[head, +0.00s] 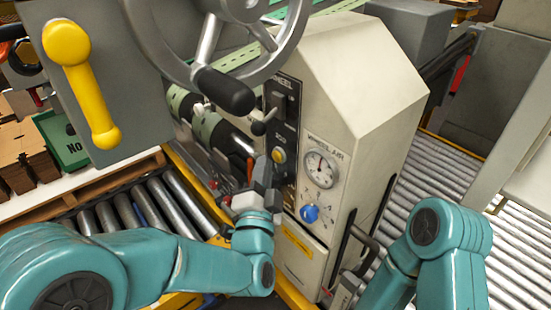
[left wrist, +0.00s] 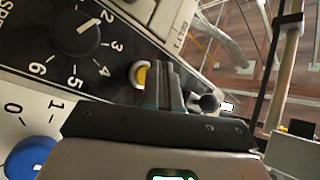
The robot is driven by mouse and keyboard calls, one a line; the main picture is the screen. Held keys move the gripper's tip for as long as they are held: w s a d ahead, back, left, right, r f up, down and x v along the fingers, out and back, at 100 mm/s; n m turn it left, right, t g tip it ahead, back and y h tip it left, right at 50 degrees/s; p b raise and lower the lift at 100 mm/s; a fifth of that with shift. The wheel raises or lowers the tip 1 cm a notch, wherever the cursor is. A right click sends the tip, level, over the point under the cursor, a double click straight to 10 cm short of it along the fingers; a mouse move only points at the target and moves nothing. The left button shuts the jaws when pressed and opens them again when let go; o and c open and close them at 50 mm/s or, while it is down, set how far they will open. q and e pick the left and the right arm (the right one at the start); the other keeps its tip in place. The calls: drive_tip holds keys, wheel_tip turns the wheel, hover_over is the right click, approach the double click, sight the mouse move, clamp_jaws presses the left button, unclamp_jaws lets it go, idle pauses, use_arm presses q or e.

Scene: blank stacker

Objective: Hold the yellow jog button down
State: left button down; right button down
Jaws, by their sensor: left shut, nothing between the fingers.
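The yellow jog button (head: 279,156) is a small round button in a pale ring on the dark control panel of the beige machine. It also shows in the left wrist view (left wrist: 141,76), close beside the fingers. My left gripper (head: 264,163) is shut and empty, with its fingertips just left of and below the button in the head view. In the left wrist view the closed fingers (left wrist: 170,86) stand right of the button and partly overlap its edge. I cannot tell whether they touch it.
A dial with numbers (left wrist: 77,35) is near the button in the wrist view. A round gauge (head: 320,166) and a blue knob (head: 310,213) sit on the beige machine (head: 345,90). A handwheel's black handle (head: 225,91) hangs above my left gripper. Rollers (head: 150,205) lie left.

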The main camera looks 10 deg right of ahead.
use_arm(q)
drive_tip(key=shift+a, duration=0.15)
drive_tip(key=shift+s+a+b, duration=0.5)
drive_tip(key=shift+s+a, duration=0.25)
drive_tip(key=shift+a, duration=0.3)
drive_tip(key=shift+s+a+b, duration=0.45)
drive_tip(key=shift+s+a, duration=0.25)
drive_tip(key=shift+a, duration=0.35)
